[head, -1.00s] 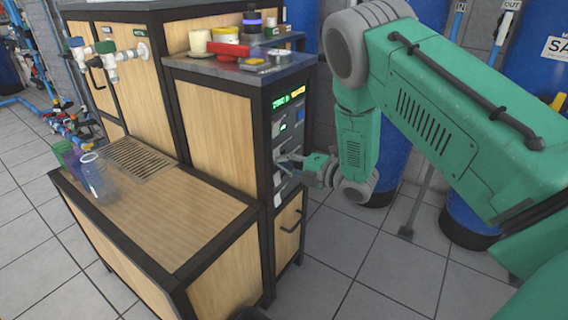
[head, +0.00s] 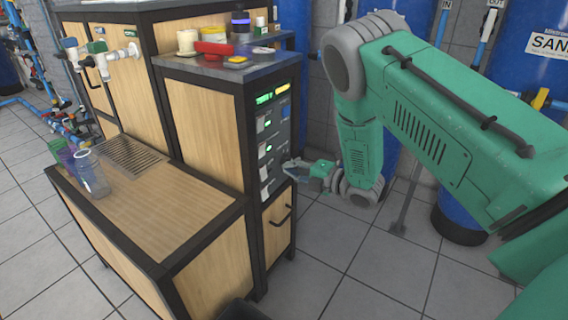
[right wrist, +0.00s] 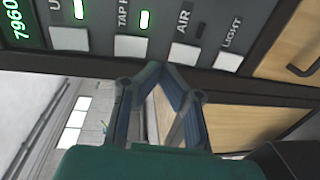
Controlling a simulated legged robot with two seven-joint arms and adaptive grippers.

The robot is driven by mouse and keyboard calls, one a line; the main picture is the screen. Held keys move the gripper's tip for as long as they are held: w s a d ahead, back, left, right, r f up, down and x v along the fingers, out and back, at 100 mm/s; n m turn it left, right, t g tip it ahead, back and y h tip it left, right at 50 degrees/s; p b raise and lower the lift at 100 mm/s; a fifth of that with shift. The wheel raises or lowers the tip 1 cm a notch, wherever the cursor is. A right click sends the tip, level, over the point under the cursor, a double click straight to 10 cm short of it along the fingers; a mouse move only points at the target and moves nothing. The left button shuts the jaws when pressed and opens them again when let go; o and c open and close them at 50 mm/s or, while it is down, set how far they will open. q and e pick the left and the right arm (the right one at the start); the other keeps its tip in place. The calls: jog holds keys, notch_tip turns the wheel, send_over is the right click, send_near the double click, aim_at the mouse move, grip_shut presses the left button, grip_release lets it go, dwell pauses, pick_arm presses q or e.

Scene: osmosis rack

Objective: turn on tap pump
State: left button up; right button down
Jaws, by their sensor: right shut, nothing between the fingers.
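The control panel (head: 281,112) is on the narrow front of the cabinet in the head view. In the right wrist view it shows several pale switches. The tap pump switch (right wrist: 131,46), its label partly cut off, has a lit green lamp (right wrist: 143,20) beside it. My right gripper (head: 288,164) is just right of the panel's lower part. In the right wrist view its fingertips (right wrist: 160,72) meet, shut and empty, close below the tap pump switch in the picture and seemingly off it. My left gripper is not in view.
The UV-side switch (right wrist: 69,39) also has a lit lamp. The air switch (right wrist: 184,54) and light switch (right wrist: 228,62) sit beside the tap pump switch. Taps (head: 100,50) and clear cups (head: 90,172) are at left. Blue tanks stand behind my arm.

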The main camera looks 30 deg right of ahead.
jog(key=f+p+v, duration=0.1)
jog(key=v, duration=0.6)
jog(key=shift+s+f+p, duration=0.2)
jog(key=shift+f+p, duration=0.1)
jog(key=shift+p, duration=0.05)
jog(key=shift+a+r, duration=0.1)
jog(key=shift+a, duration=0.25)
